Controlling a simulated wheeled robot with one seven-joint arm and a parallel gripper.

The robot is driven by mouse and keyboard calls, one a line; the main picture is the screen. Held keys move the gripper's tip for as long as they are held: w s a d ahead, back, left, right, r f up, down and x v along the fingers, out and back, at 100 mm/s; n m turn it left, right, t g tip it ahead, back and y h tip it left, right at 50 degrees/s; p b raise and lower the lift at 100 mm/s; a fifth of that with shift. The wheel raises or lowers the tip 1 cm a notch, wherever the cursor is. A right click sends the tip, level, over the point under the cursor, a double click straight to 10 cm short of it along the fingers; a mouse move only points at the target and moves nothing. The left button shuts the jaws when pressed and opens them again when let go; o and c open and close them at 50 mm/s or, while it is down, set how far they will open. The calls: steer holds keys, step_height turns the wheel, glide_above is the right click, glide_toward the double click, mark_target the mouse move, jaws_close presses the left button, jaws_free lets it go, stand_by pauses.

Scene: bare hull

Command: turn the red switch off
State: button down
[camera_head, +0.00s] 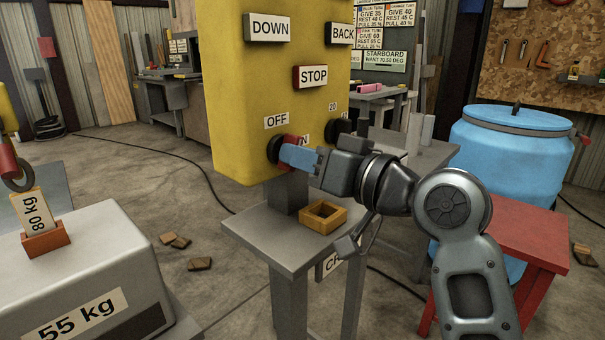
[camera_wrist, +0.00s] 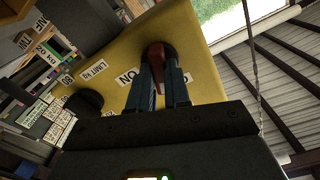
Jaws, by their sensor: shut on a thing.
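The red switch (camera_head: 290,141) is a knob with a black round base on the lower front of the yellow control box (camera_head: 232,90). An OFF label (camera_head: 276,121) sits above it, and an ON label is partly hidden by my gripper. In the wrist view the red switch (camera_wrist: 155,62) stands between the two fingers, with an ON label (camera_wrist: 127,77) beside it. My gripper (camera_head: 297,153) is shut on the switch, with its blue fingers reaching in from the right. The wrist view also shows my gripper (camera_wrist: 162,85).
A grey stand (camera_head: 262,240) with a small wooden tray (camera_head: 333,217) is below. A red table (camera_head: 520,235) and blue barrel (camera_head: 505,160) stand right. A grey 55 kg block (camera_head: 90,250) is at left.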

steer(key=shift+f+n+b, duration=0.15)
steer(key=shift+n+b, duration=1.35)
steer(key=shift+n, duration=0.5)
steer(key=c, duration=1.1)
jaws_free()
steer(key=shift+v, duration=3.9)
